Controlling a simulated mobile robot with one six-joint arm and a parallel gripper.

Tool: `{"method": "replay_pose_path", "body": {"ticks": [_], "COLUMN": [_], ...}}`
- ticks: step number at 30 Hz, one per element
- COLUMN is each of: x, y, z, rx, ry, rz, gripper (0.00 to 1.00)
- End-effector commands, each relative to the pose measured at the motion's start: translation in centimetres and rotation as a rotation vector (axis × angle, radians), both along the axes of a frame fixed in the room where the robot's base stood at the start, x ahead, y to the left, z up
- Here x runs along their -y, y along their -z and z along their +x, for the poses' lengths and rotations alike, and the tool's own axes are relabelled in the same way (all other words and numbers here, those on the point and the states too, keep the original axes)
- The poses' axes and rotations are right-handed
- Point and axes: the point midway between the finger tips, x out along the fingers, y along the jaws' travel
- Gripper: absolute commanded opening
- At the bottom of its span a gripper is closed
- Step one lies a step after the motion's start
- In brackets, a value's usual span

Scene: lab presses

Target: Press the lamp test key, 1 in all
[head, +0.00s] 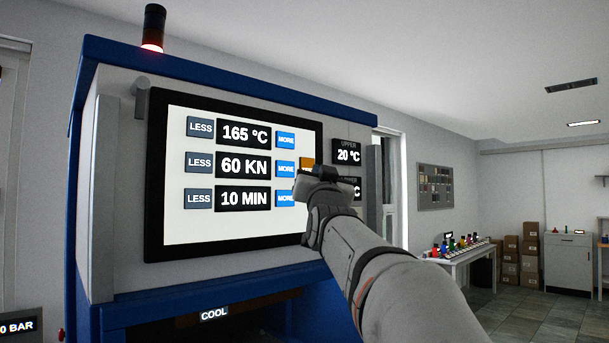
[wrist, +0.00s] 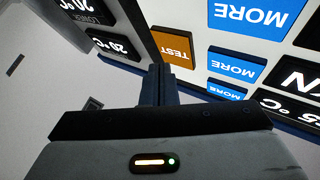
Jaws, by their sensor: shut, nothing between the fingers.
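The orange key (wrist: 172,46) labelled TEST sits on the press's touch screen (head: 235,225); it shows upside down in the wrist view. In the head view only a corner of the orange key (head: 307,162) shows, the rest hidden behind my gripper (head: 303,180). My gripper is shut and empty, in front of the screen's right edge. In the wrist view its closed fingertips (wrist: 157,70) point toward the screen, just below the TEST key in the picture. I cannot tell whether they touch the screen.
Blue MORE keys (head: 285,140) and grey LESS keys (head: 200,127) flank the readouts 165 °C, 60 KN and 10 MIN. A lamp (head: 152,28) on top of the press glows red. A table (head: 465,255) with several coloured items stands at the right.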

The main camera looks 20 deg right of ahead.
Motion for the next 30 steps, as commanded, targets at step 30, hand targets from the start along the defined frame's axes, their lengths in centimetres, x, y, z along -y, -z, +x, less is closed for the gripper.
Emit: {"method": "replay_pose_path", "body": {"ticks": [30], "x": [1.7], "y": [0.0], "z": [-4.7], "rx": [0.0], "ry": [-0.001], "rz": [0.0], "gripper": [0.0]}}
